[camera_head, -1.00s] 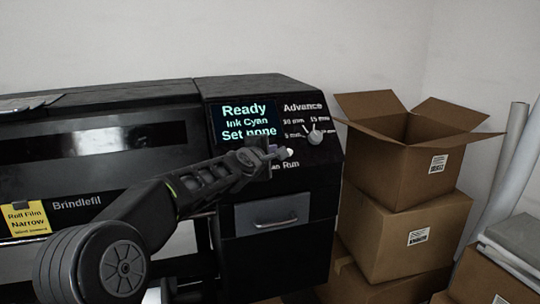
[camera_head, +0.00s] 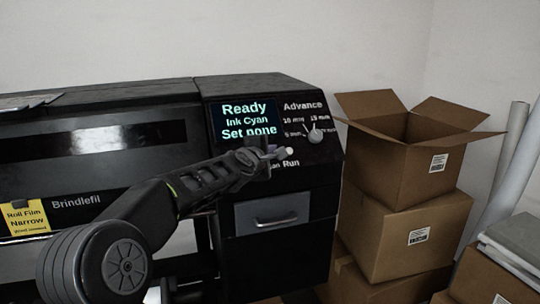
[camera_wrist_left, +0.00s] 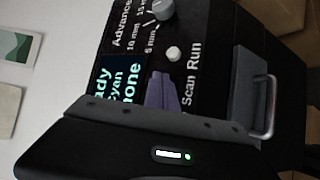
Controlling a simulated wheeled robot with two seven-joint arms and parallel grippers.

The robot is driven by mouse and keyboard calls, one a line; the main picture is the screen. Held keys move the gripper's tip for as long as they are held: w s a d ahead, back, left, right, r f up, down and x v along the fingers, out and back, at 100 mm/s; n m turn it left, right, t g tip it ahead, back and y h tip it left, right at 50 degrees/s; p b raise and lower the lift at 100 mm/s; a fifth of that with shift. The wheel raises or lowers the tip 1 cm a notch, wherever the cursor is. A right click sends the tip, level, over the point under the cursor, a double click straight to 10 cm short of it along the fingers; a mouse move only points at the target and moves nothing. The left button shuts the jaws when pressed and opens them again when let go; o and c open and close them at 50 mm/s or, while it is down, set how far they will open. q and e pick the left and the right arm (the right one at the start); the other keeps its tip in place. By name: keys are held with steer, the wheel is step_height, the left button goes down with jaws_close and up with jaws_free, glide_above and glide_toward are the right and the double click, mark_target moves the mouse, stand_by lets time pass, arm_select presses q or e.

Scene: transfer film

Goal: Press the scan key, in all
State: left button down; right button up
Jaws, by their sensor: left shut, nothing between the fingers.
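The scan key itself is hidden behind my fingers; its label "Scan" (camera_wrist_left: 188,92) shows beside them in the left wrist view. My left gripper (camera_head: 270,151) is shut and empty, its fingertips at the printer panel under the display. In the left wrist view its purple-grey fingers (camera_wrist_left: 161,92) stand over the spot beside the "Scan" label. I cannot tell whether they touch the key. A round white key (camera_wrist_left: 173,53) by the "Run" label is uncovered, right of the fingertips in the head view (camera_head: 288,151). The display (camera_head: 246,121) reads "Ready, Ink Cyan, Set none". My right gripper is not in view.
An Advance knob (camera_head: 316,135) sits above and right of the keys. A drawer with a handle (camera_head: 276,221) is below. Stacked cardboard boxes (camera_head: 406,236) stand right of the printer. A yellow "Roll Film Narrow" label (camera_head: 24,217) is on the printer's left.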

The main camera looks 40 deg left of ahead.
arm_select(q)
steer(key=shift+w+a+f+b, duration=0.2)
steer(key=shift+a+f+b, duration=0.05)
steer(key=shift+f+b, duration=0.1)
stand_by(0.8)
steer(key=shift+r, duration=0.1)
steer(key=shift+s+d+r+p, duration=0.35)
steer(key=shift+d+r+p, duration=0.15)
steer(key=shift+r, duration=0.1)
stand_by(0.4)
steer(key=s+d+r+p, duration=0.2)
steer(key=d+r+p, duration=0.1)
steer(key=shift+r, duration=0.25)
stand_by(0.9)
